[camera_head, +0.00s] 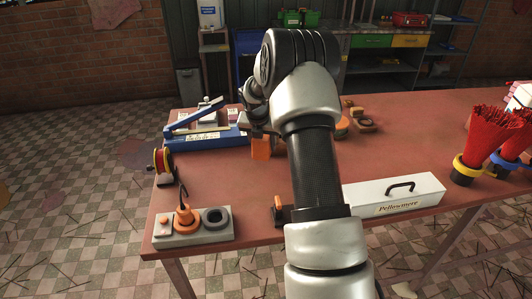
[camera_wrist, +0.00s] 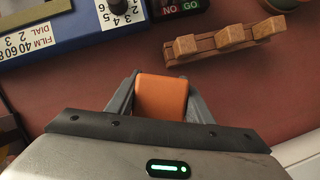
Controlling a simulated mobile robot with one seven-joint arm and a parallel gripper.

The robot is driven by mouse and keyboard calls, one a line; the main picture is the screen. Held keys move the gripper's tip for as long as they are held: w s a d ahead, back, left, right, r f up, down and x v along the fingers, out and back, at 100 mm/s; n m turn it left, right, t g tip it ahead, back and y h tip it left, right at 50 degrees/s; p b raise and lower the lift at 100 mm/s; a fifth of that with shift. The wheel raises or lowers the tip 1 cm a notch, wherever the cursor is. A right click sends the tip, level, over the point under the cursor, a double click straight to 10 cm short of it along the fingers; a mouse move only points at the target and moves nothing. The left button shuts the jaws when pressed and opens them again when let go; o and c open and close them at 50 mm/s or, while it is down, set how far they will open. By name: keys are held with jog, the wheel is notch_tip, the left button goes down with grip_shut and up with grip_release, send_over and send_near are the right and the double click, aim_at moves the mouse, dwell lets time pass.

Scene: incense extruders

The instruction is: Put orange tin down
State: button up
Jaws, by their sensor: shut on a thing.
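The orange tin (camera_wrist: 161,97) sits between the two fingers of my gripper (camera_wrist: 160,92) in the wrist view, and the gripper is shut on it. In the head view the orange tin (camera_head: 261,148) shows left of my arm, over the red table (camera_head: 230,188) near the blue device. My gripper is mostly hidden behind my wrist there. I cannot tell whether the tin touches the tabletop.
A blue device (camera_head: 205,135) with a lever stands at the left; it also shows in the wrist view (camera_wrist: 60,30). A wooden rack (camera_wrist: 222,42) is close by. A white toolbox (camera_head: 395,194), a grey station (camera_head: 192,227) and red incense bundles (camera_head: 492,138) stand on the table.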

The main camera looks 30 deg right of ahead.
aim_at(263, 153)
jog(key=shift+f, duration=2.2)
jog(key=shift+f, duration=0.2)
jog(key=o, duration=1.2)
jog(key=shift+r, duration=0.1)
